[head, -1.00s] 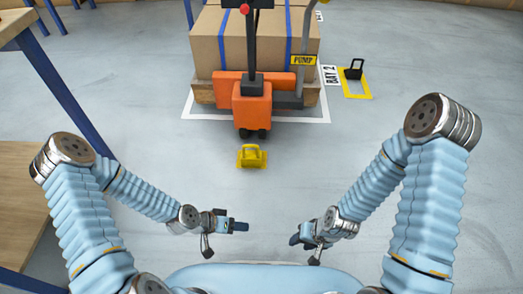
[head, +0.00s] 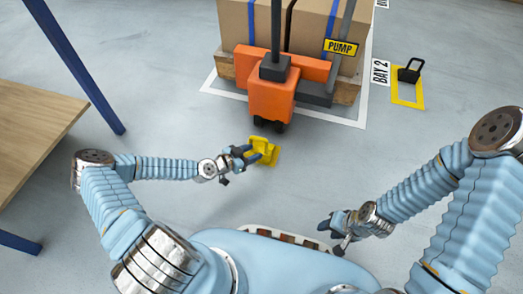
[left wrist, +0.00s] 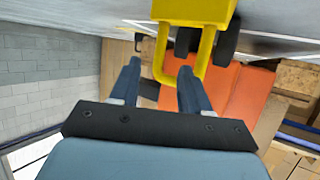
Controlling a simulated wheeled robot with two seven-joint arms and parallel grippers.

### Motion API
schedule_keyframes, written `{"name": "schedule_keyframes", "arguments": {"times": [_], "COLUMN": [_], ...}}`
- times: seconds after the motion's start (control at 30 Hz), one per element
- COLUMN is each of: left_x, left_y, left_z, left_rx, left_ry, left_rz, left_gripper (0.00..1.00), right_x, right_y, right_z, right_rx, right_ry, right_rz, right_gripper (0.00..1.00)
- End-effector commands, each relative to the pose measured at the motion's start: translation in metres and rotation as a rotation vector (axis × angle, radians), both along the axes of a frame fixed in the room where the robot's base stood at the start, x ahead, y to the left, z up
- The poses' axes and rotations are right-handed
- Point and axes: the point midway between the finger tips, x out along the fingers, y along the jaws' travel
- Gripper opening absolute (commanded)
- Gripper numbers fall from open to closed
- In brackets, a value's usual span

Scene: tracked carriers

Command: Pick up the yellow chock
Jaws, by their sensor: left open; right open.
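The yellow chock (head: 265,150) lies on the grey floor just in front of the orange pallet jack. My left gripper (head: 253,156) is open at its left side and covers part of it. In the left wrist view the chock's body (left wrist: 195,10) is at the top edge, and its looped handle reaches down towards my open left fingers (left wrist: 159,82). One leg of the handle shows between the fingertips; I cannot tell whether they touch it. My right gripper (head: 335,225) is open and empty, low at the right, away from the chock.
The orange pallet jack (head: 270,98) stands under boxes on a pallet behind the chock. A wooden table (head: 35,125) with blue legs is at the left. Floor between my arms is free.

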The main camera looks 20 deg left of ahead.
Motion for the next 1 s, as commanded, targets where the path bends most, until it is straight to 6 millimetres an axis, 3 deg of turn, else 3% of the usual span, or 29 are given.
{"name": "schedule_keyframes", "arguments": {"times": [0.5, 0.77, 1.0], "left_x": [0.045, 0.047, 0.047], "left_y": [-0.03, -0.032, -0.032], "left_z": [-0.033, -0.033, -0.033], "left_rx": [-0.001, 0.0, 0.0], "left_ry": [0.002, 0.002, 0.002], "left_rz": [-0.001, -0.001, -0.001], "left_gripper": [0.47, 0.47, 0.11], "right_x": [0.001, 0.001, 0.001], "right_y": [0.0, 0.0, 0.0], "right_z": [-0.012, -0.012, -0.012], "right_rx": [-0.001, -0.001, -0.001], "right_ry": [-0.003, -0.003, -0.003], "right_rz": [-0.002, -0.002, -0.002], "right_gripper": [0.43, 0.43, 0.43]}}
